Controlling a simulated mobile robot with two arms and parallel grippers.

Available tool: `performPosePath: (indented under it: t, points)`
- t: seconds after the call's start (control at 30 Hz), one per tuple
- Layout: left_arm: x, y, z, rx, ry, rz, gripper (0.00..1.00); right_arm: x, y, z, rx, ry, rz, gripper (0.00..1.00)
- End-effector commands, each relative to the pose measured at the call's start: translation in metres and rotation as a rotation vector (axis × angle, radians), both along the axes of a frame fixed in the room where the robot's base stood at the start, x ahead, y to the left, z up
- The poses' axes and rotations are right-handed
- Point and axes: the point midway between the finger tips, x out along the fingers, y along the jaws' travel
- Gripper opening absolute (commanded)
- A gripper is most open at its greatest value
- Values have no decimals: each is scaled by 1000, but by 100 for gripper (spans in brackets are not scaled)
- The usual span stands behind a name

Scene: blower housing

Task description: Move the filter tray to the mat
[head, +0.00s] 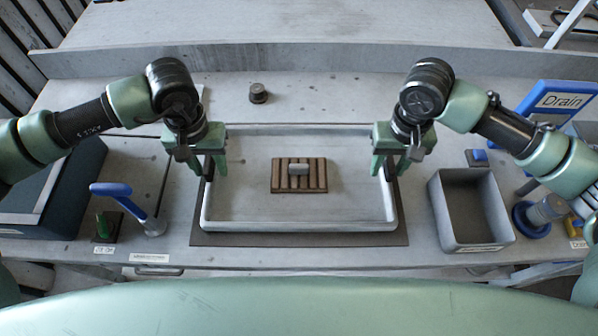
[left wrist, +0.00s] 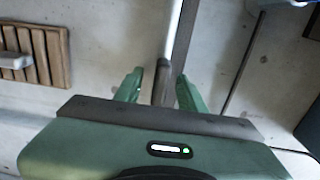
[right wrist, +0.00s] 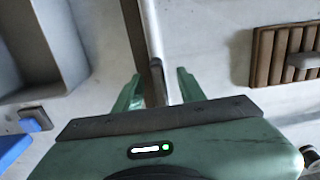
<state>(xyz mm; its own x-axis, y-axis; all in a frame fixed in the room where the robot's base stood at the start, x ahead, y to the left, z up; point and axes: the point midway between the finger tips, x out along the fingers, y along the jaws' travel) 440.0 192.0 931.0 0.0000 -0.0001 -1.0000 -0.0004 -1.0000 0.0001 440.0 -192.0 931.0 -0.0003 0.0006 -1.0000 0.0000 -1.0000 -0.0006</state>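The filter tray (head: 300,226) is a wide, shallow, pale tray with a rounded rim, in the middle of the bench. A dark mat (head: 300,240) shows along its front edge and at its lower sides; how far it reaches under the tray is hidden. A brown slatted block (head: 283,184) with a pale grip lies inside. My left gripper (head: 208,168) is at the tray's left rim, its open fingers (left wrist: 160,90) on either side of the rim with gaps. My right gripper (head: 385,168) is at the right rim, its fingers (right wrist: 157,90) likewise apart around it.
A blue-handled lever (head: 125,200) and a dark box (head: 55,190) are at the left. A small dark knob (head: 258,93) stands behind the tray.

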Motion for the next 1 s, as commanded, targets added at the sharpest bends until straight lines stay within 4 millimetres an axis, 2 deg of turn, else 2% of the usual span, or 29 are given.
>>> performPosePath:
  t: [0.17, 0.2, 0.3, 0.33, 1.0]
  points:
    - [0, 0, 0, 0, 0, 0, 40, 0, 0, 0, -1, 0, 0, 40]
    - [0, 0, 0, 0, 0, 0, 34, 0, 0, 0, -1, 0, 0, 34]
    - [0, 0, 0, 0, 0, 0, 7, 0, 0, 0, -1, 0, 0, 7]
    - [0, 0, 0, 0, 0, 0, 0, 0, 0, 0, -1, 0, 0, 0]
    - [0, 0, 1, -1, 0, 1, 0, 0, 0, 0, -1, 0, 0, 0]
